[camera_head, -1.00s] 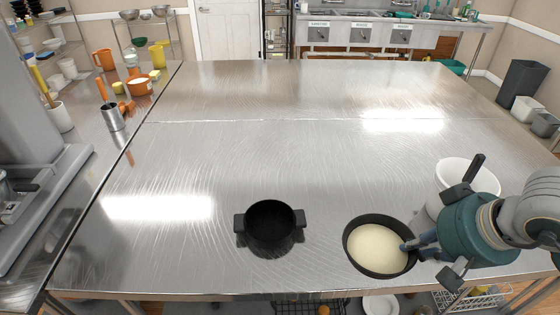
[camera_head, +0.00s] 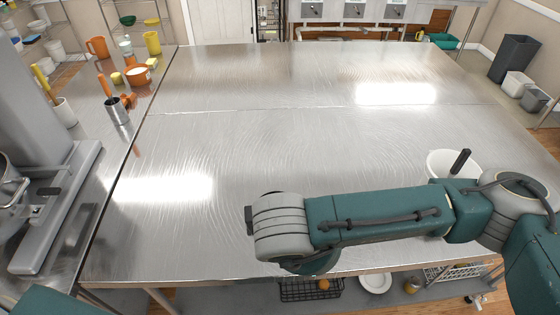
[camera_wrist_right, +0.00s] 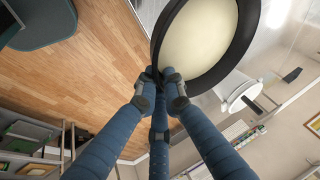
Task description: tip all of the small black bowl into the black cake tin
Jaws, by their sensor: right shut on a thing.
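The small black bowl (camera_wrist_right: 237,62) shows in the right wrist view with a broad, smooth surface of pale cream contents inside. My right gripper (camera_wrist_right: 160,78) is shut on its rim. In the head view the bowl and the right gripper are hidden behind my right arm, which reaches across the front of the table. The black cake tin (camera_head: 249,220) is almost wholly hidden behind the arm's wrist; only a dark bit shows at its left. How the bowl stands over the tin cannot be seen. My left gripper is not in view.
A white bowl (camera_head: 440,160) with a black-handled tool stands at the right, behind my arm. The steel table (camera_head: 300,135) is clear at the middle and back. Orange and yellow vessels and a metal cup (camera_head: 118,112) stand on the left counter.

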